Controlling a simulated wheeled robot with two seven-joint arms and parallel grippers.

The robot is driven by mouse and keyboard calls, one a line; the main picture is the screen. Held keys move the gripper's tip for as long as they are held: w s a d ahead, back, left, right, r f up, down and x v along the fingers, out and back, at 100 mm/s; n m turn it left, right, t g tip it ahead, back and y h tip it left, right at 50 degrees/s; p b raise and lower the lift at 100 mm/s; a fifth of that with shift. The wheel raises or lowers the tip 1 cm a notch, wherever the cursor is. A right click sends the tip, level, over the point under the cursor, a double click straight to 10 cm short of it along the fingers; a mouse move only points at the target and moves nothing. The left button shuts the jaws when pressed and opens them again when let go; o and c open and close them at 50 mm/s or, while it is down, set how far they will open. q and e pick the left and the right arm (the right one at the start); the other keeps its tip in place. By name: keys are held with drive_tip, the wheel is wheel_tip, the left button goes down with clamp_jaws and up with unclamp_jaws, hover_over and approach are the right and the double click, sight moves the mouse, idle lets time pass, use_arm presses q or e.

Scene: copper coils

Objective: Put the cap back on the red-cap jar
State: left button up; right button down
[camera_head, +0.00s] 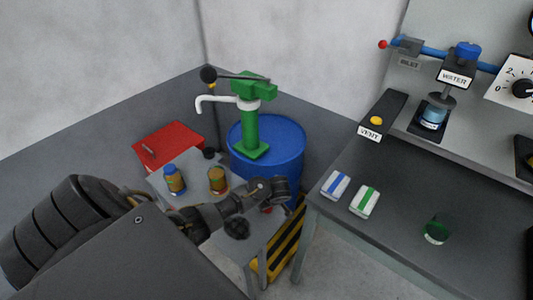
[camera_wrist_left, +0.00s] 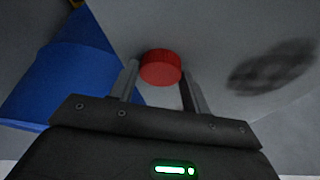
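The red cap (camera_wrist_left: 160,68) sits between the two fingertips of my left gripper (camera_wrist_left: 161,78) in the left wrist view, with a finger against each side. In the head view my left gripper (camera_head: 279,193) is over the right part of the small grey table, and a bit of red cap (camera_head: 267,209) shows below it. A jar with brown and green sides (camera_head: 217,181) stands on that table, left of the gripper; no red cap shows on it. A blue-capped jar (camera_head: 175,181) stands left of it. My right gripper is not in view.
A blue drum (camera_head: 285,150) with a green pump (camera_head: 256,120) stands behind the gripper. A red panel (camera_head: 168,143) lies behind the jars. A dark round patch (camera_head: 237,228) is on the small table. The dark workbench (camera_head: 400,222) with two small packs is at the right.

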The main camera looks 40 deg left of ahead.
use_arm(q)
drive_tip(key=c, duration=0.5)
drive_tip(key=shift+o, duration=0.2)
drive_tip(key=shift+r, duration=0.1)
drive_tip(key=shift+r, duration=0.5)
drive_tip(key=v, duration=0.1)
drive_tip(key=p+v, duration=0.1)
drive_tip(key=shift+s+a+r, duration=0.1)
drive_tip(key=shift+r, duration=0.35)
drive_tip(key=s+d+r, duration=0.5)
drive_tip(key=s+r, duration=0.4)
drive_tip(key=s, duration=0.3)
drive_tip(key=shift+d, duration=0.35)
drive_tip(key=shift+s+r, duration=0.1)
